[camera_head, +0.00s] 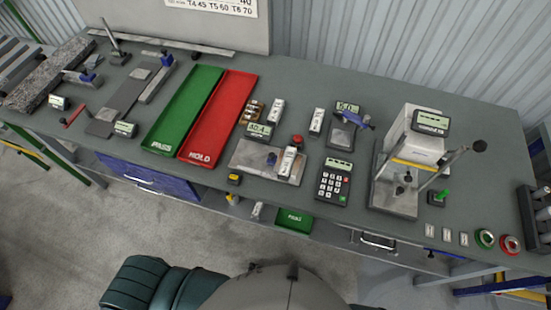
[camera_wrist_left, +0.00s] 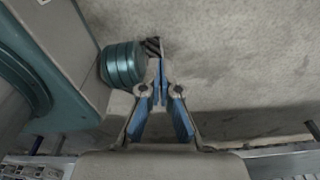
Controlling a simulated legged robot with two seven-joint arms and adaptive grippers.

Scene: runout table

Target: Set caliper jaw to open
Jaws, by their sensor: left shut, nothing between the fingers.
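I cannot tell for certain which tool is the caliper. At the left of the table in the head view, a grey tool with a blue part (camera_head: 82,77) lies near a small display. A long grey bar tool with a blue part (camera_head: 157,79) lies to its right, and a blue-handled tool with a display (camera_head: 347,118) stands right of centre. Their jaws are too small to read. My left gripper (camera_wrist_left: 158,80) shows in the left wrist view, shut and empty, over bare floor, away from the table tools. My right gripper is not in view.
A green PASS tray (camera_head: 184,108) and a red HOLD tray (camera_head: 217,115) lie on the grey table. A calculator (camera_head: 333,182) and a tall gauge stand (camera_head: 398,190) are to the right. A blue drawer front (camera_head: 150,178) is below the table edge.

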